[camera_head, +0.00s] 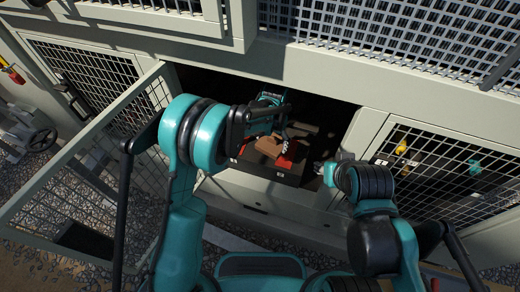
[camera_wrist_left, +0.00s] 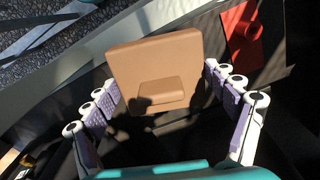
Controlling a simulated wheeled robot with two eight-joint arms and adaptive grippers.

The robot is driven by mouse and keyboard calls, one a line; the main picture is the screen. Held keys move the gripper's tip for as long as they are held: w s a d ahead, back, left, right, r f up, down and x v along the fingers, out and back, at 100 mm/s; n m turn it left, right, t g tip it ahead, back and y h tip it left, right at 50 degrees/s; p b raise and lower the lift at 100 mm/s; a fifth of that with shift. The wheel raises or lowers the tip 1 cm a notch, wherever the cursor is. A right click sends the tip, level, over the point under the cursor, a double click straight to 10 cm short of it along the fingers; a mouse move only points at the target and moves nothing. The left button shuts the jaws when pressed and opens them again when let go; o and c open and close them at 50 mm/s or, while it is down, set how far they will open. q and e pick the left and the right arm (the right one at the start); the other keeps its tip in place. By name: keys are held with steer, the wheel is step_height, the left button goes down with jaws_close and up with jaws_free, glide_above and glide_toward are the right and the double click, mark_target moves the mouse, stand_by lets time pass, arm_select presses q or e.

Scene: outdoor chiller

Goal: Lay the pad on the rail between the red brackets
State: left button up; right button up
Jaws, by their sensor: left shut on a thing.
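The pad (camera_wrist_left: 152,58) is a tan slab with a smaller raised block on its face. It sits between the pale fingers of my left gripper (camera_wrist_left: 160,82), which is shut on it. In the head view the pad (camera_head: 268,146) shows inside the open bay, below my left gripper (camera_head: 282,128). One red bracket (camera_head: 287,158) is just right of the pad. That bracket (camera_wrist_left: 243,34) also shows at the upper right in the wrist view, apart from the pad. A second bracket and the rail under the pad cannot be made out clearly. My right gripper (camera_head: 326,172) is small and partly hidden by its arm.
The bay is dark, with a pale sill (camera_head: 262,190) in front. An open mesh door (camera_head: 100,150) stands left of my left arm. A mesh panel (camera_head: 440,170) lies right of the bay, and gravel is on the ground.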

arm_select(q)
steer(key=shift+m, duration=0.6)
steer(key=d, duration=0.2)
steer(key=d+f, duration=0.1)
steer(key=d, duration=0.1)
steer(key=shift+w+d, duration=0.1)
steer(key=shift+d, duration=0.3)
steer(key=shift+w+d+f, duration=0.15)
steer(key=shift+d+f, duration=0.1)
steer(key=shift+f, duration=0.05)
steer(key=w+a+f+b, duration=0.1)
steer(key=w+a+f, duration=0.1)
steer(key=a, duration=0.1)
steer(key=w+a+f+b, duration=0.1)
steer(key=w+a+f, duration=0.1)
steer(key=a, duration=0.1)
steer(key=w+a+f+b, duration=0.1)
steer(key=w+a+f, duration=0.1)
steer(key=f, duration=0.1)
steer(key=shift+w+a+b, duration=0.35)
steer(key=shift+a, duration=0.05)
steer(key=shift+f+b, duration=0.8)
steer(key=shift+f, duration=1.1)
steer(key=shift+f, duration=0.1)
steer(key=o, duration=1.3)
